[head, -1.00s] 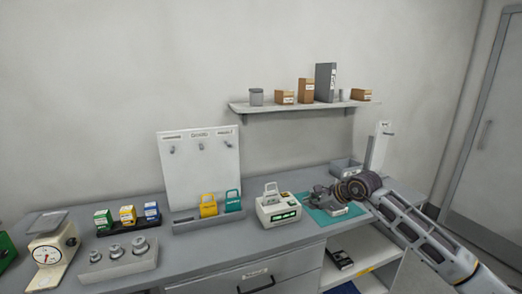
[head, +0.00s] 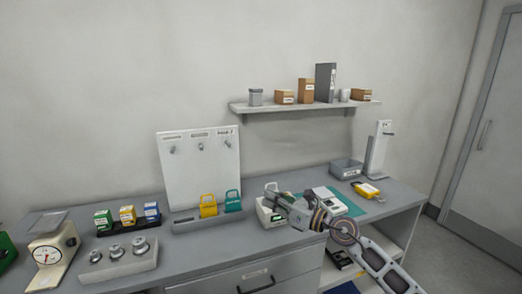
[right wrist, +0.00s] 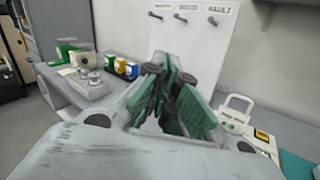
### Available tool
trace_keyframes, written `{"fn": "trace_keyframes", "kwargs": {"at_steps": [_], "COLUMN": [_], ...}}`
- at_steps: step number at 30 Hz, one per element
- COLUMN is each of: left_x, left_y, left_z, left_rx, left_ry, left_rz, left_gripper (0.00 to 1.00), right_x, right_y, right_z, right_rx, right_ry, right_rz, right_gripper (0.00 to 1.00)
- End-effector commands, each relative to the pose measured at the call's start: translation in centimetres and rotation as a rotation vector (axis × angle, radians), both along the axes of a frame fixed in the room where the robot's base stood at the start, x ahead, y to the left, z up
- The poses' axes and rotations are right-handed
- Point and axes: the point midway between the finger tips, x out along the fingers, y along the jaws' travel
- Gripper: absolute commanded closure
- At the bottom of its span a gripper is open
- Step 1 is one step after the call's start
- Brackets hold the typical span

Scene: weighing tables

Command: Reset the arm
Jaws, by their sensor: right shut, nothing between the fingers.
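My right gripper (head: 272,198) is shut and empty. It hangs over the bench in front of the white device with a handle (head: 264,213) and partly hides it; I cannot tell whether they touch. My right arm reaches in from the lower right. In the right wrist view the shut fingers (right wrist: 168,82) point toward the white hook board (right wrist: 200,30). The white device (right wrist: 236,112) stands to their right there. My left gripper is not in view.
The grey bench holds a dial scale (head: 52,240), a weight block (head: 120,262), small boxes (head: 127,215) and a yellow item (head: 367,189). A teal mat (head: 350,207) lies on the right. A wall shelf (head: 300,106) hangs above.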

Motion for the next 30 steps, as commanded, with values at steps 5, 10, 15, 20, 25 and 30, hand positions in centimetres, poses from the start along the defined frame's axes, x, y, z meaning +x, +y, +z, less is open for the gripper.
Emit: {"fn": "trace_keyframes", "kwargs": {"at_steps": [5, 10, 15, 20, 25, 30], "left_x": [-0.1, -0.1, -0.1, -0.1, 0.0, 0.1], "left_y": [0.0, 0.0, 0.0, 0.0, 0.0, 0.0], "left_z": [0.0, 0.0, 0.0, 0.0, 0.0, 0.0], "left_rx": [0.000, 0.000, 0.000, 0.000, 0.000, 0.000], "left_ry": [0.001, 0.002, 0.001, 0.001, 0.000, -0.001], "left_rz": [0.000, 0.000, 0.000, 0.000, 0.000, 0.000], "left_gripper": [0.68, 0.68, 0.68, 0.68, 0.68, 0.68], "right_x": [-1.1, -1.6, -1.7, -1.8, -2.2, -3.0], "right_y": [-0.4, -2.1, -4.7, -7.7, -11.0, -14.3], "right_z": [1.9, 3.0, 3.0, 1.9, -0.5, -4.0], "right_rx": [0.275, 0.531, 0.778, 1.003, 1.230, 1.443], "right_ry": [0.094, 0.197, 0.313, 0.432, 0.564, 0.701], "right_rz": [-0.041, -0.100, -0.175, -0.260, -0.368, -0.494], "right_gripper": [1.00, 1.00, 1.00, 1.00, 1.00, 1.00]}}
